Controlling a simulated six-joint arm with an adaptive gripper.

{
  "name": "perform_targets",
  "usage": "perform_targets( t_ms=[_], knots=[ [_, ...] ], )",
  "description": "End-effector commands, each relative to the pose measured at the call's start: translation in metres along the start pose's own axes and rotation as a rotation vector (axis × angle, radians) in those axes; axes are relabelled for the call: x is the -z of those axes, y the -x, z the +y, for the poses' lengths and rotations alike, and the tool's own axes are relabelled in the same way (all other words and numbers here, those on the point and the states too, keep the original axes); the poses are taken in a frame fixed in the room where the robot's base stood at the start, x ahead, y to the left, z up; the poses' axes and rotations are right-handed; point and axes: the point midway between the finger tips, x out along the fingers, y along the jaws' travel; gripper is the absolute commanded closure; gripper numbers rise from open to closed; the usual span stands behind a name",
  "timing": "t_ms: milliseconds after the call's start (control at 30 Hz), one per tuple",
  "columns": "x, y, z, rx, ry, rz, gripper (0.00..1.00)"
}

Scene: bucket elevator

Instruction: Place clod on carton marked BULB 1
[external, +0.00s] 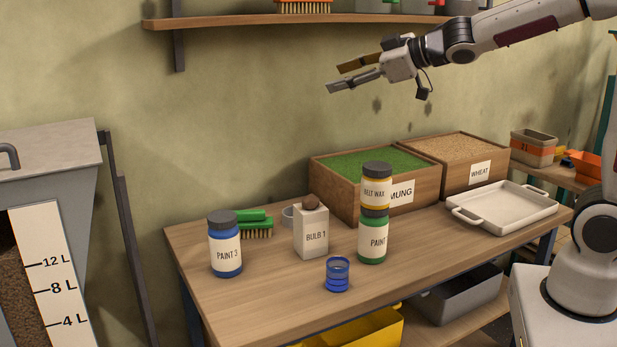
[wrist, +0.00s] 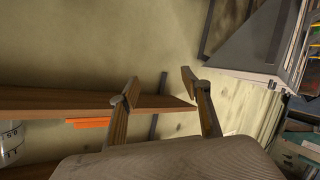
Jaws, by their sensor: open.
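A white carton marked BULB 1 (external: 311,236) stands upright on the wooden table in the external view. A brown clod (external: 311,200) rests on top of the carton. My gripper (external: 333,78) is high above the table, up and to the right of the carton, well apart from it. Its jaws are open and nothing shows between them. In the wrist view the two fingers of my gripper (wrist: 160,88) are spread apart in front of the wall and a shelf. The carton and the clod do not show in the wrist view.
Around the carton on the table (external: 260,300) stand a PAINT 3 jar (external: 225,247), a green brush (external: 255,226), a blue glass (external: 337,275), and a BELT WAX jar (external: 376,187) stacked on another paint jar (external: 373,243). MUNG (external: 335,193) and WHEAT (external: 455,180) boxes and a white tray (external: 500,215) are farther right.

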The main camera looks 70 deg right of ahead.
Motion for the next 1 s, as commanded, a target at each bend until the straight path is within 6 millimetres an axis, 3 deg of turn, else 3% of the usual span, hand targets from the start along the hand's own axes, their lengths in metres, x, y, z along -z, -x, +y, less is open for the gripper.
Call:
perform_targets(
  t_ms=[167,467,800,1000],
  knots=[
    [-0.017,0.043,-0.011,-0.040,-0.054,-0.088,0.52],
    [-0.070,0.117,-0.051,-0.017,-0.147,-0.277,0.52],
    [-0.144,0.209,-0.126,0.152,-0.218,-0.507,0.52],
    [-0.179,0.257,-0.168,0.281,-0.233,-0.613,0.52]
  ],
)
